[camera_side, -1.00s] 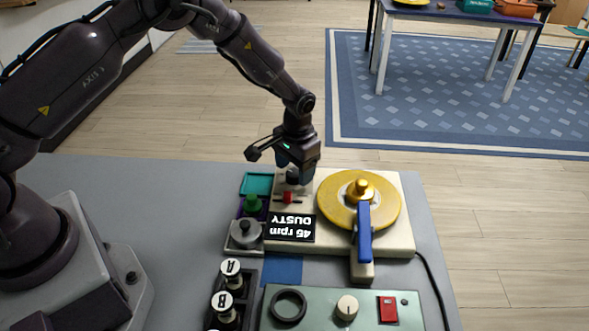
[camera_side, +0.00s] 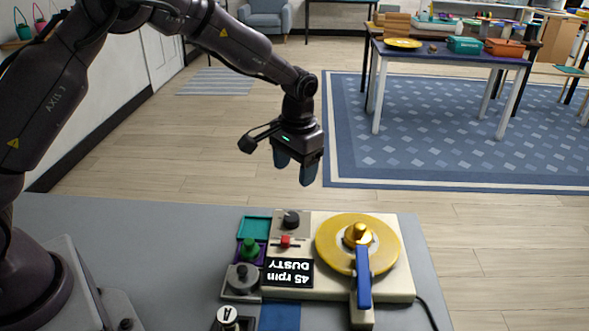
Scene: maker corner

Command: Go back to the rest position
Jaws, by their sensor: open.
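My gripper (camera_side: 294,172) hangs in the air above the back left part of the record player, fingers pointing down, open and empty. The record player (camera_side: 388,290) stands on the grey table (camera_side: 130,235). It has a yellow disc (camera_side: 336,252) with a gold knob (camera_side: 357,234) at its middle and a blue arm (camera_side: 363,277) at its front. A black knob (camera_side: 291,220), a red slider (camera_side: 285,241) and a display (camera_side: 288,272) reading "45 rpm DUSTY", upside down in this view, are on its left side. My gripper touches none of them.
Left of the player are a teal tray (camera_side: 254,226), a green knob piece (camera_side: 249,249) and a grey weight (camera_side: 242,278). A piece marked A (camera_side: 228,315) is at the bottom edge. The table's left part is bare. A blue table (camera_side: 450,57) stands far behind.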

